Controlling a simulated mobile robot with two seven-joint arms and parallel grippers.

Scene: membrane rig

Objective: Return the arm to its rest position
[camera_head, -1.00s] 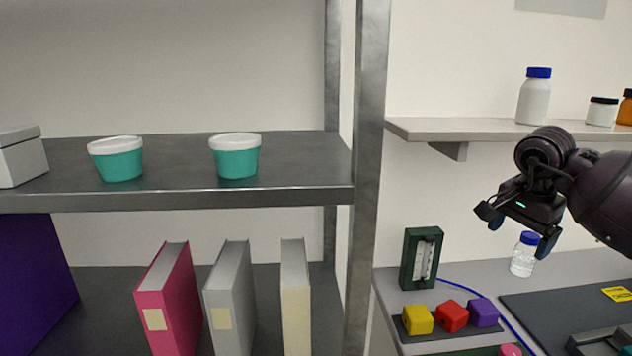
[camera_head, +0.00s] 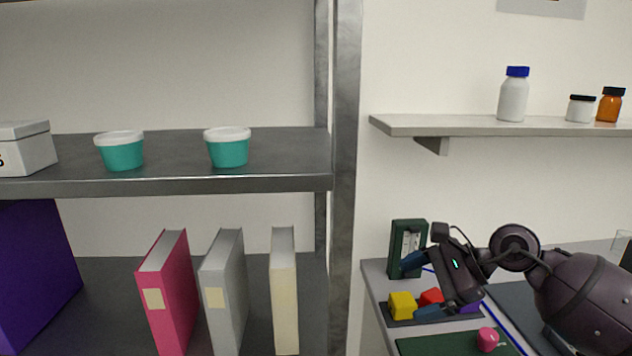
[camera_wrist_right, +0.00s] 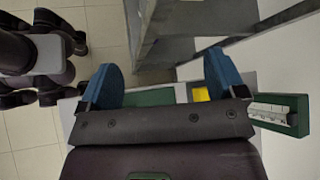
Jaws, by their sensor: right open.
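My right arm comes in from the right in the head view. Its gripper (camera_head: 420,288) hangs low over the bench, in front of the colored blocks and the dark green gauge. In the right wrist view the two blue fingers of this gripper (camera_wrist_right: 165,80) stand wide apart with nothing between them. A yellow block (camera_head: 402,305) shows just beside the lower finger; it also shows in the wrist view (camera_wrist_right: 200,94). My left gripper is not in the head view.
The green gauge (camera_head: 408,249) stands at the back of the bench. A wall shelf (camera_head: 470,125) holds a white bottle (camera_head: 513,97) and small jars. On the left, a metal rack (camera_head: 344,200) holds teal tubs (camera_head: 229,148) and binders (camera_head: 226,290). A pink knob (camera_head: 487,339) is near the front.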

